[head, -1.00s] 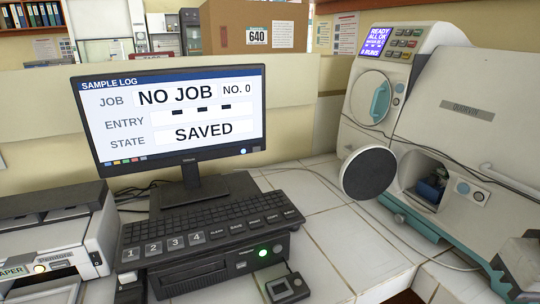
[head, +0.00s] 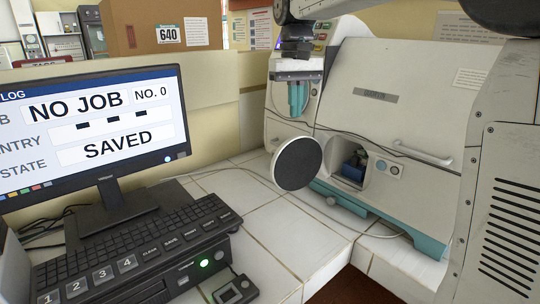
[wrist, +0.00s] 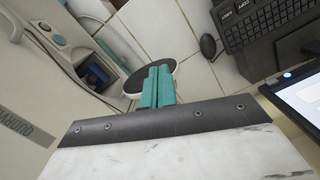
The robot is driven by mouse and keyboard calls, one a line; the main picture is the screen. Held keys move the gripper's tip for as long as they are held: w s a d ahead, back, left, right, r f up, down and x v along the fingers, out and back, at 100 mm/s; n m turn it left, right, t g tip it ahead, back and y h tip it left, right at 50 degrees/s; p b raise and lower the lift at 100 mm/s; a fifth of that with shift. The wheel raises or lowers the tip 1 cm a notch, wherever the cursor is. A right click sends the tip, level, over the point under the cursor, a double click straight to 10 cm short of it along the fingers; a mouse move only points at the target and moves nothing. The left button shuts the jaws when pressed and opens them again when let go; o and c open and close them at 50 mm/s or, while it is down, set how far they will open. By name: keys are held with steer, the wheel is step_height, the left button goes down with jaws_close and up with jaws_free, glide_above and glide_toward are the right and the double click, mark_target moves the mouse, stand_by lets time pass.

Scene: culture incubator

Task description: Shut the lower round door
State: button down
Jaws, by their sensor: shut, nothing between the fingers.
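The lower round door (head: 297,164) is a dark disc with a pale rim. It stands swung open, out to the left of its round opening (head: 352,165) in the front of the white incubator (head: 390,90). A blue item (head: 354,171) sits inside the opening. My gripper (head: 297,110) has teal fingers, points down and appears above the door in the head view. In the wrist view the fingers (wrist: 158,102) are together and empty, and cover part of the door (wrist: 133,84). I cannot tell whether they touch it.
The upper round door is mostly hidden behind my gripper. A monitor (head: 95,130) and keyboard (head: 130,248) stand at the left. A thin cable (head: 225,172) runs over the white tiles (head: 285,225). The counter between keyboard and incubator is mostly clear.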

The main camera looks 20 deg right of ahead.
steer(key=w+a+f+g, duration=0.1)
steer(key=w+f, duration=0.4)
steer(key=w, duration=0.6)
steer(key=w+a+f+g, duration=0.1)
steer(key=w+f, duration=0.4)
steer(key=w, duration=0.5)
steer(key=s+f, duration=0.6)
steer(key=f, duration=0.3)
steer(key=shift+d+f, duration=0.3)
steer(key=shift+f, duration=0.05)
steer(key=shift+s, duration=0.15)
